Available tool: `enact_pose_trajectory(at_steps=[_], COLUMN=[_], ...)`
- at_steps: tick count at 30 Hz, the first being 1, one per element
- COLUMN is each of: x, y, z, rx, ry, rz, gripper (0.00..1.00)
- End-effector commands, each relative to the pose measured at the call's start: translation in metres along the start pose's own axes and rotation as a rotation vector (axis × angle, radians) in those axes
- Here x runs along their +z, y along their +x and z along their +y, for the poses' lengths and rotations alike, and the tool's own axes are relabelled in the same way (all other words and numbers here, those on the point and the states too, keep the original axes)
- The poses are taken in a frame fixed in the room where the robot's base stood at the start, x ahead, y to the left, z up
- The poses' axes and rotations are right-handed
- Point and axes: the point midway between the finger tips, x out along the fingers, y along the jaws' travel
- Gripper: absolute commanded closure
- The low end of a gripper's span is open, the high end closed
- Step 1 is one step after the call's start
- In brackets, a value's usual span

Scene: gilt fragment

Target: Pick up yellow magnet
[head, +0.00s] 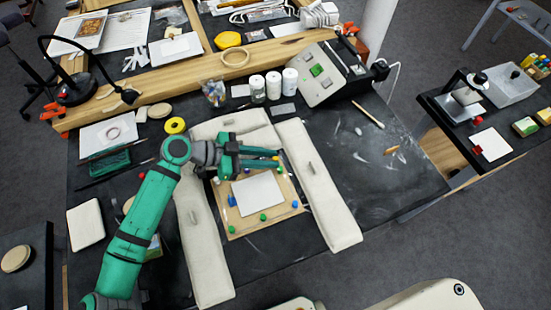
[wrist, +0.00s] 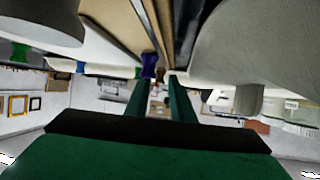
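A small yellow-orange spot (head: 277,158), which looks like the yellow magnet, shows at my fingertips near the far edge of the wooden board (head: 235,232). It is too small to tell whether it touches a finger. My gripper (head: 278,160) reaches across the far part of the board, its two green fingers apart. In the wrist view the fingers (wrist: 161,82) also stand apart with a gap between them. A purple magnet (wrist: 149,65) shows just beyond the left fingertip there. I cannot make out the yellow magnet in the wrist view.
A white sheet (head: 258,195) lies on the board, with a blue magnet (head: 231,201) and green magnets (head: 263,217) around it. Long pale padded blocks stand left (head: 205,250), right (head: 325,205) and behind the board. The dark table at right is mostly clear.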

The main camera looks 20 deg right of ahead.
Motion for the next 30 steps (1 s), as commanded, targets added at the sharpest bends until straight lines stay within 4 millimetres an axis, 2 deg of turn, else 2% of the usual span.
enact_pose_trajectory(at_steps=[3,10,11,13,30], x=[-0.0003,-0.0002,-0.0002,-0.0002,-0.0053], y=[0.0065,0.0072,0.0071,0.0071,0.0026], z=[-0.0001,-0.0001,-0.0001,-0.0001,-0.0001], rx=[-0.001,-0.001,-0.001,-0.001,-0.002], ry=[0.001,0.001,0.001,0.001,0.002], rz=[0.000,-0.001,-0.001,0.000,-0.002], gripper=[0.78,0.78,0.83,1.00,1.00])
